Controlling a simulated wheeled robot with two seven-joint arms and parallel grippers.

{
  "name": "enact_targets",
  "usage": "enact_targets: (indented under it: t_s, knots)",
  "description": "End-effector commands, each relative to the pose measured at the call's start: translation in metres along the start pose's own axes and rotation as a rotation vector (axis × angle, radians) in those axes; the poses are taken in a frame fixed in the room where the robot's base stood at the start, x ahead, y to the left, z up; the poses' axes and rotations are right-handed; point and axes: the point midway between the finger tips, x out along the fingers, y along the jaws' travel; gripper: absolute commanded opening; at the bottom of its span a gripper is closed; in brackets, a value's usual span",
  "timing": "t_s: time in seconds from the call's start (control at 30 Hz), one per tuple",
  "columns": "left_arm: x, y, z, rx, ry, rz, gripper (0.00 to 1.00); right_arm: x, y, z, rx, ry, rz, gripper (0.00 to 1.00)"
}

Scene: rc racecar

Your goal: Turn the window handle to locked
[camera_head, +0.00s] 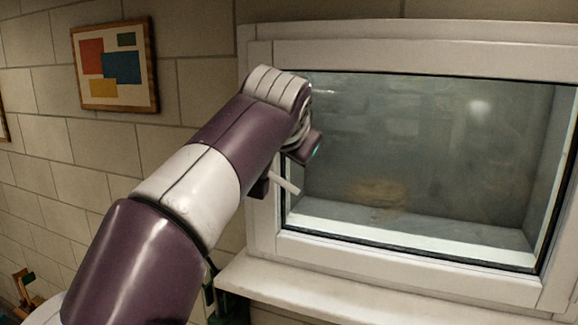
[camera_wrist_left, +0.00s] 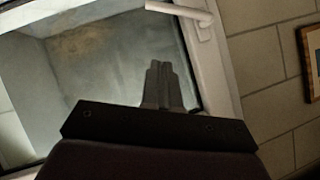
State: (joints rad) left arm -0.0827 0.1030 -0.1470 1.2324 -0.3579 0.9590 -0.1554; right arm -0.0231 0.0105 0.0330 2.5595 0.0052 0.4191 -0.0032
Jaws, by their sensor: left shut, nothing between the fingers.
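The white window handle (camera_head: 286,183) sits on the left side of the window frame. Its lever points right and slightly down over the edge of the glass, and my left arm partly hides its base. In the left wrist view the handle (camera_wrist_left: 180,10) is at the top edge, with its lever pointing left. My left gripper (camera_wrist_left: 160,68) is shut and empty, its fingertips in front of the glass near the frame. A visible gap separates them from the handle in that picture. In the head view my arm mostly hides the gripper. My right gripper is not seen.
The white window frame (camera_head: 400,262) surrounds a grey pane (camera_head: 420,150), with a white sill (camera_head: 330,297) below. A framed picture (camera_head: 115,65) hangs on the block wall to the left. Dark objects stand low beside the sill, partly hidden.

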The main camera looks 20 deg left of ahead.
Motion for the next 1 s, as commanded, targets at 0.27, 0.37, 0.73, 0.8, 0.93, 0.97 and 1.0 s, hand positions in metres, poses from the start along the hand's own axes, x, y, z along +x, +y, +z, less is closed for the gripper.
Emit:
enact_targets:
  t_s: [0.27,0.37,0.73,0.8,0.93,0.97,1.0]
  knots:
    - [0.054,-0.001,0.0,0.004,-0.007,-0.001,0.0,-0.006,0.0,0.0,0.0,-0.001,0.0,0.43]
    - [0.075,-0.001,0.0,0.003,-0.006,-0.002,0.0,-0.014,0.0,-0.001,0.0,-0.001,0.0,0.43]
    - [0.12,0.0,0.027,0.003,-0.002,-0.002,0.0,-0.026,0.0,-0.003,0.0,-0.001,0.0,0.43]
    - [0.123,0.0,0.029,0.002,0.0,-0.002,0.0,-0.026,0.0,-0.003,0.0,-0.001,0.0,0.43]
    - [0.124,0.001,0.031,0.002,0.0,-0.002,0.0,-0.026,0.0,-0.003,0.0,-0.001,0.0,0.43]
    - [0.124,0.001,0.031,0.003,0.0,-0.002,0.0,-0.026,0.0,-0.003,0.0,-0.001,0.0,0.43]
    - [0.124,0.001,0.031,0.003,0.0,-0.002,0.0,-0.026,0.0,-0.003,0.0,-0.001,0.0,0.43]
